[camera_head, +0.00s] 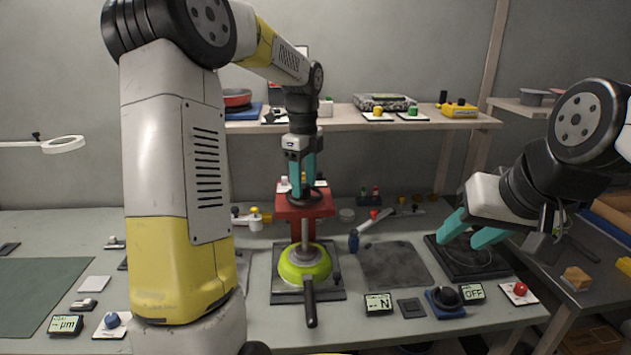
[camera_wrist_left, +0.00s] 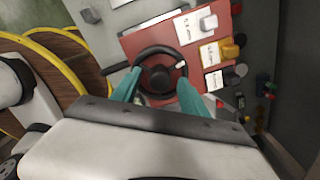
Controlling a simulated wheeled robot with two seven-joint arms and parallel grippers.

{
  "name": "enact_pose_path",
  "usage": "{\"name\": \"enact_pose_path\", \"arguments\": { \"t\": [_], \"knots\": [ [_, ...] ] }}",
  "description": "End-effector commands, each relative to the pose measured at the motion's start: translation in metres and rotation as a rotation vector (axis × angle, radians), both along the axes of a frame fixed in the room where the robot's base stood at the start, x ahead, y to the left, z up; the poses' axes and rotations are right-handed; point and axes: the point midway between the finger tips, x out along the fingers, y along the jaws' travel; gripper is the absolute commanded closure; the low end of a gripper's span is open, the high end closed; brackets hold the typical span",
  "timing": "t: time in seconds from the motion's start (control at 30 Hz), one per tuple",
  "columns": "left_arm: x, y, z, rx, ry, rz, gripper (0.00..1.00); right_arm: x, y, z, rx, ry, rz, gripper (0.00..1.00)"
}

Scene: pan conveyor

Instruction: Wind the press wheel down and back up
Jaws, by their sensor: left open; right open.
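The red press (camera_head: 305,208) stands at the middle of the bench, its ram reaching down to a lime-green pan (camera_head: 305,263) with a black handle. The black press wheel (camera_head: 318,196) is on top, partly hidden by my gripper. It shows more fully in the left wrist view (camera_wrist_left: 160,50), with a dark hub and a small light mark on its right side. My left gripper (camera_head: 302,184) points down over the wheel, its teal fingers apart on either side of the hub; I cannot tell whether they touch the rim. My right gripper (camera_head: 468,233) is open and empty over the black plate (camera_head: 486,268) at right.
A blue-handled tool (camera_head: 354,241) lies right of the press beside a dark mat (camera_head: 394,264). Displays reading N (camera_head: 378,303) and OFF (camera_head: 471,292) and a black knob (camera_head: 445,297) line the front. A shelf (camera_head: 345,124) runs behind my left forearm.

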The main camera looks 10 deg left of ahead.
Motion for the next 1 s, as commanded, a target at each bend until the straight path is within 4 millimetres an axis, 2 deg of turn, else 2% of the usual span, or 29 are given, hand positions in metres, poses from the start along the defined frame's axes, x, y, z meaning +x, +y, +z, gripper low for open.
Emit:
{"name": "enact_pose_path", "arguments": {
  "t": [0.07,0.33,0.67,1.0],
  "knots": [
    [0.0000,0.0000,0.0001,0.000,0.000,0.000,0.48,0.0000,0.0000,0.0000,0.000,0.000,0.000,0.57],
    [0.0001,-0.0001,0.0004,0.000,-0.001,0.000,0.99,0.0000,0.0000,0.0000,0.000,0.000,0.000,0.57],
    [0.0002,-0.0003,0.0007,0.000,-0.001,0.029,1.00,0.0000,0.0000,0.0000,0.000,0.000,0.000,0.57],
    [0.0003,-0.0007,0.0007,0.000,-0.001,0.234,1.00,0.0000,0.0000,0.0000,0.000,0.000,0.000,0.57]
  ]
}}
